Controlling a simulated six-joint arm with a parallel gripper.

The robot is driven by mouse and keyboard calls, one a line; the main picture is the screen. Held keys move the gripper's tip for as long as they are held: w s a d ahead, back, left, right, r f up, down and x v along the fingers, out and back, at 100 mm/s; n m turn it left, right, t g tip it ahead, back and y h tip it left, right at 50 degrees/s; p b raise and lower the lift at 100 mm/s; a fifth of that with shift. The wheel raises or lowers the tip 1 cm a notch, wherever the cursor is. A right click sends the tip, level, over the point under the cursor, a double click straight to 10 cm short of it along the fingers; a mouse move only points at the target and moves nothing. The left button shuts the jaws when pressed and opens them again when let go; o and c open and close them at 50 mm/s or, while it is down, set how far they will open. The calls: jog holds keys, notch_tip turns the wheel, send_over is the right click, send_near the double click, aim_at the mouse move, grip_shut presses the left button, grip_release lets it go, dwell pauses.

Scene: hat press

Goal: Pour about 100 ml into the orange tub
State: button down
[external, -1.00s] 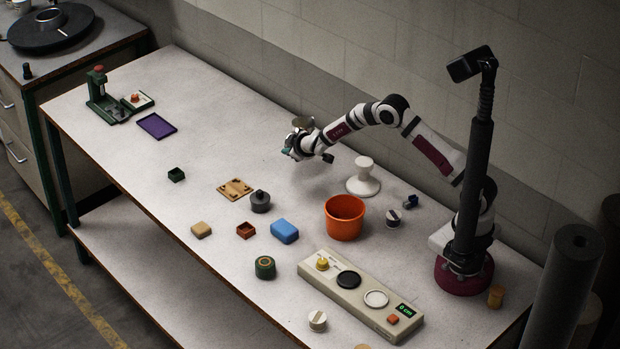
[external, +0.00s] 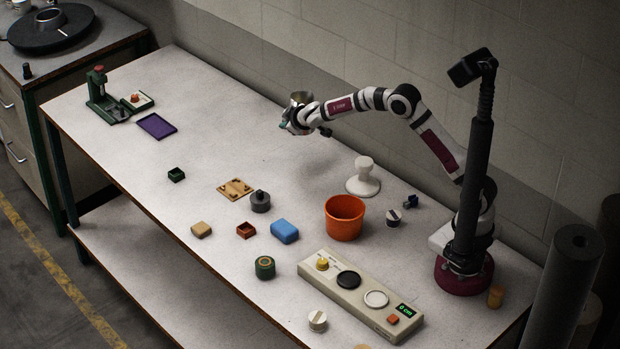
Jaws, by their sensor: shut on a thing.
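The orange tub (external: 345,221) stands upright on the table, right of the middle. What it holds inside cannot be made out. My gripper (external: 291,124) is shut on a small grey metal cup (external: 301,99). It holds the cup above the table, up and left of the tub. The cup looks roughly upright with its mouth up. Its contents are hidden. The cup and the tub are well apart.
A white pedestal form (external: 363,178) stands just behind the tub. A blue block (external: 285,231) lies to its left, and a beige control panel (external: 361,296) in front.

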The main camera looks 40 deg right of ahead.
jog(key=s+a+f+m+g+h, duration=0.1)
jog(key=s+a+f+m+h, duration=0.1)
jog(key=s+a+f, duration=0.3)
jog(key=s+a+f+m+g+h, duration=0.1)
jog(key=s+a+f, duration=0.5)
jog(key=s+a, duration=0.8)
jog(key=a+m+h, duration=0.1)
jog(key=a+m, duration=0.1)
jog(key=a, duration=0.1)
jog(key=shift+f+g+h, duration=0.2)
jog(key=shift+g+h, duration=0.2)
jog(key=shift+w+d, duration=0.1)
jog(key=s+d+r+m+t+y, duration=0.2)
jog(key=d+r+m+t+y, duration=0.1)
jog(key=d+r+y, duration=0.3)
jog(key=shift+s+d+r+m+y+p, duration=0.25)
jog(key=shift+s+r+m+y+p, duration=0.15)
jog(key=shift+r+m+y, duration=0.45)
jog(key=shift+s+d+m+y, duration=0.1)
jog(key=shift+d+m+y, duration=0.2)
jog(key=shift+y, duration=0.25)
